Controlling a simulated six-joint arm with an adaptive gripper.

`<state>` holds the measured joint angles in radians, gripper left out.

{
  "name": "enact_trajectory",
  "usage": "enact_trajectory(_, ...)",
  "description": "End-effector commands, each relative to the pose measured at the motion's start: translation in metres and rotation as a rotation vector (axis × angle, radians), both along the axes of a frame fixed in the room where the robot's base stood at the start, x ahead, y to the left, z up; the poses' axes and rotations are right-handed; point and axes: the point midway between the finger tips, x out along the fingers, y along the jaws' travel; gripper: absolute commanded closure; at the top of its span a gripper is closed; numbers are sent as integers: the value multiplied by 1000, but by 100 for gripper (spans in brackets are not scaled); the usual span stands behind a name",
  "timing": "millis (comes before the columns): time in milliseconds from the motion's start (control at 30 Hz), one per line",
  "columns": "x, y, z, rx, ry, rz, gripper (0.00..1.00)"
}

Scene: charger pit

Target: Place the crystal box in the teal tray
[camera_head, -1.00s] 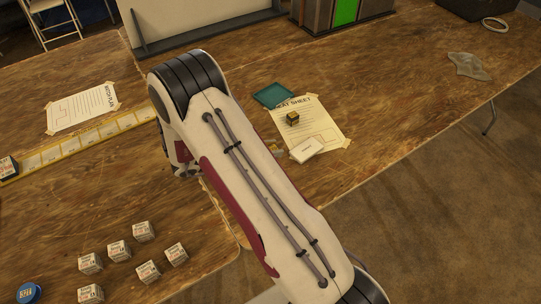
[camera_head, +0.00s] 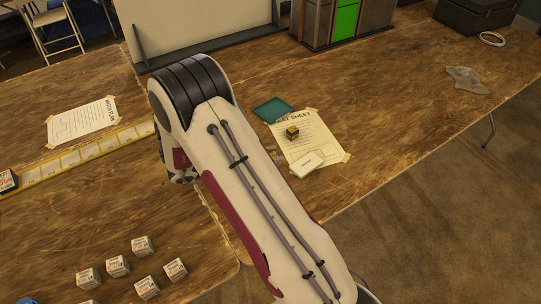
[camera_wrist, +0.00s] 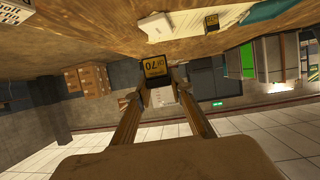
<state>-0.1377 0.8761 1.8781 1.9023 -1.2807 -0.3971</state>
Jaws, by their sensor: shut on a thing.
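The teal tray (camera_head: 273,109) lies flat on the wooden table, at the corner of a taped paper sheet; it also shows at the top right of the wrist view (camera_wrist: 278,12). In the wrist view my gripper (camera_wrist: 158,80) is shut on a small dark box (camera_wrist: 156,69) with a yellow face. I take it for the crystal box, but its label is not clear. The held box is apart from the tray. In the head view my arm hides the gripper and the held box.
A black and yellow box (camera_head: 292,132) sits on the sheet (camera_head: 318,138), with a white box (camera_head: 308,162) nearby. Several small white boxes (camera_head: 141,245) stand at lower left. A yellow strip (camera_head: 85,158) crosses the left table.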

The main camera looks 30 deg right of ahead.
Motion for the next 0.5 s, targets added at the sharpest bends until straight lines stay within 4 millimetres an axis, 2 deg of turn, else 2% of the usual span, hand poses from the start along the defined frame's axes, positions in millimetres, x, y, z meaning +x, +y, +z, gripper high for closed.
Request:
enact_trajectory(267,-3,-9,0,0,0,-18,93)
enact_trajectory(500,-18,-41,-4,0,1,-87,93)
